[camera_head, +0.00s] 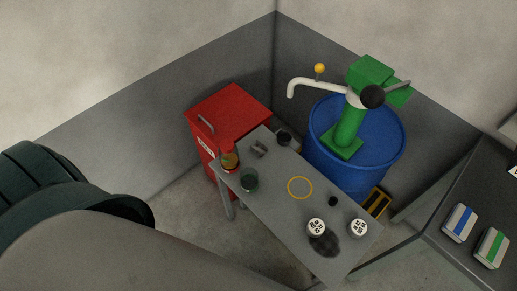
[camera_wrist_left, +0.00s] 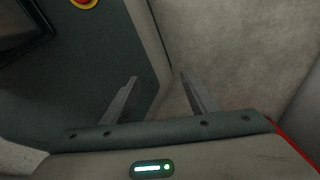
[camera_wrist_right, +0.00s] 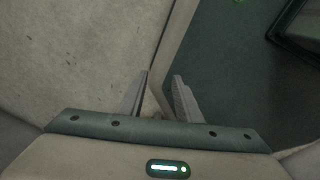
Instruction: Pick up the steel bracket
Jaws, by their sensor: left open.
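A small grey metal piece that looks like the steel bracket (camera_head: 259,148) lies on the far left part of the grey table (camera_head: 274,188) in the head view. Its exact shape is too small to tell. Neither gripper shows in the head view. The bracket is in neither wrist view.
Near the bracket are a dark cup (camera_head: 284,138), an orange-red bottle (camera_head: 229,158) and a green jar (camera_head: 249,180). A yellow ring (camera_head: 300,187) and white-topped round pieces (camera_head: 316,227) lie nearer. A red cabinet (camera_head: 229,112) and blue drum (camera_head: 355,140) stand behind.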

